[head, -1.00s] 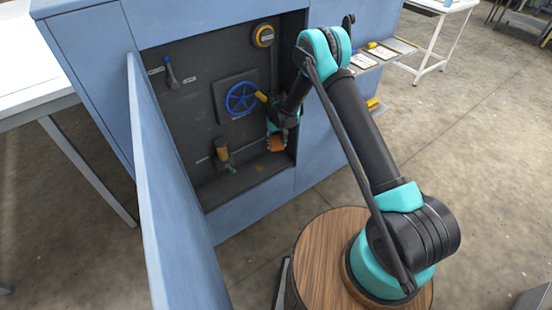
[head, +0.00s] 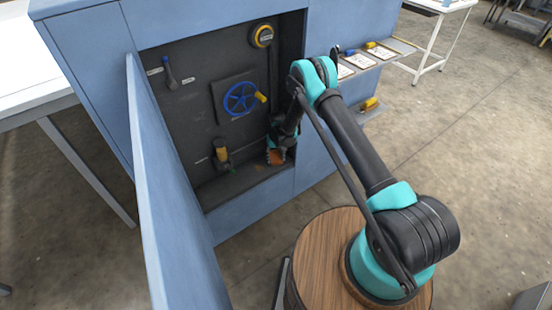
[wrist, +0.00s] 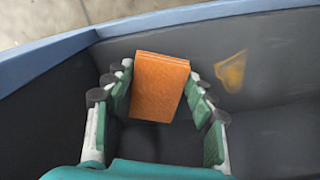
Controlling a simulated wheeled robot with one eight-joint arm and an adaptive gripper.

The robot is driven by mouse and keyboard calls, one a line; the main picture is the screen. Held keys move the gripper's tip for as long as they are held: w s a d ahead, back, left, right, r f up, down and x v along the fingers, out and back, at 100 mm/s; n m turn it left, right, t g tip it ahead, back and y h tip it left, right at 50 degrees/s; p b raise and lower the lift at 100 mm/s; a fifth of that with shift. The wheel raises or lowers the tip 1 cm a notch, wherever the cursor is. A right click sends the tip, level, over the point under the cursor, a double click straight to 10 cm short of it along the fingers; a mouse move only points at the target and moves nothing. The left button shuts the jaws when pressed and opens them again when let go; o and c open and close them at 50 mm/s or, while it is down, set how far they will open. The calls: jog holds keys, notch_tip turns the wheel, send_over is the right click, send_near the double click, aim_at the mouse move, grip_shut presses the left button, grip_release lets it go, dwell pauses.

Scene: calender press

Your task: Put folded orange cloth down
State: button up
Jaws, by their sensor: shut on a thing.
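The folded orange cloth (wrist: 160,88) sits between the fingers of my gripper (wrist: 160,92) in the wrist view, shut on it. Below it in that view is the dark floor of the cabinet recess; I cannot tell whether the cloth touches it. The arm hides part of the gripper there.
The open blue door (head: 175,200) stands left of the recess. Inside are a blue handwheel (head: 240,99), a brass valve-like fitting (head: 221,152), a lever (head: 170,73) and a yellow-ringed dial (head: 262,36). A yellowish mark (wrist: 232,71) lies right of the cloth. Shelves (head: 372,60) hang outside, right.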

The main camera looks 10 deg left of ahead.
aim_at(276, 159)
jog(key=o, duration=1.2)
jog(key=shift+f, duration=0.15)
jog(key=shift+o, duration=0.2)
notch_tip(276, 159, up, 12)
jog(key=shift+r, duration=0.2)
